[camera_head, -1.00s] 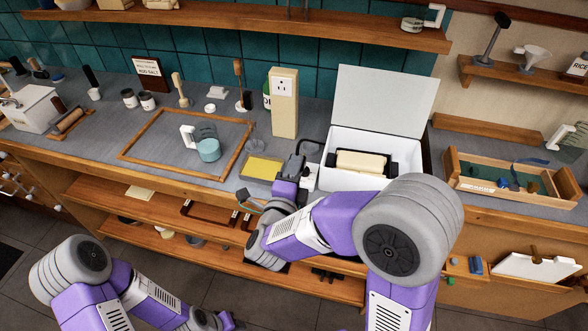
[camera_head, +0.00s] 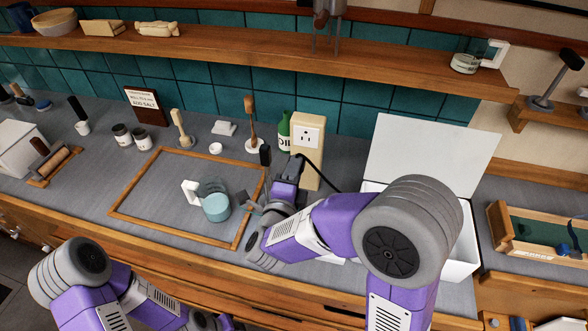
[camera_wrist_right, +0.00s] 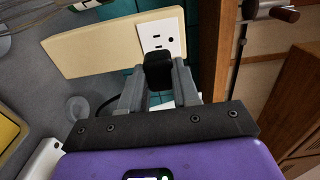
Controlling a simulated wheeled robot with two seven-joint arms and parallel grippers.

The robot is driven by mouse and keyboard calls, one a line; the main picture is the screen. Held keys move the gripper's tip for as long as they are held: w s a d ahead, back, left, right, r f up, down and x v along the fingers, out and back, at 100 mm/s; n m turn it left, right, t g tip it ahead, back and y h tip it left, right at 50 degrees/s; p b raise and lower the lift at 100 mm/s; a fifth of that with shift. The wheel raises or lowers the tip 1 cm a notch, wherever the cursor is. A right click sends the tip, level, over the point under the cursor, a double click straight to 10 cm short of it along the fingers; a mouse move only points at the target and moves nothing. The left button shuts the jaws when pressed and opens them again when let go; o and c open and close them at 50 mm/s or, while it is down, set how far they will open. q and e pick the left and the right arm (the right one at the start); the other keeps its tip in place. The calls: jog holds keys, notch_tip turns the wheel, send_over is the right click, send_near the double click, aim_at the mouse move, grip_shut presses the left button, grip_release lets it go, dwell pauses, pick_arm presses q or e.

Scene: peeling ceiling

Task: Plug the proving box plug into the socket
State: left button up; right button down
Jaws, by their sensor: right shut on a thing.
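The socket (camera_head: 308,135) is a white outlet plate on the upper front of a cream upright post (camera_head: 305,177) on the counter. My right gripper (camera_head: 289,166) is just left of and below it. In the right wrist view, the gripper (camera_wrist_right: 158,88) is shut on the black plug (camera_wrist_right: 158,69), which faces the socket plate (camera_wrist_right: 170,37) and overlaps its edge. I cannot tell whether they touch. A black cord (camera_head: 326,176) trails right toward the white proving box (camera_head: 462,252), whose lid (camera_head: 430,148) is open. My left gripper (camera_head: 215,323) is mostly cut off at the bottom edge.
A measuring cup (camera_head: 215,203) stands inside a wooden frame (camera_head: 122,203). A shelf (camera_head: 250,58) runs above. My right arm covers part of the proving box.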

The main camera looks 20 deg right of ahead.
jog(key=b, duration=0.2)
send_near(306, 137)
jog(key=shift+x, duration=1.5)
jog(key=shift+s+d, duration=0.1)
jog(key=shift+w+d+b, duration=0.3)
jog(key=shift+w+d, duration=0.05)
jog(key=shift+w, duration=0.25)
jog(key=shift+x, duration=0.75)
jog(key=c, duration=1.1)
grip_release()
jog(key=shift+r, duration=0.1)
jog(key=o, duration=0.4)
jog(key=shift+w, duration=0.15)
jog(key=shift+c, duration=0.2)
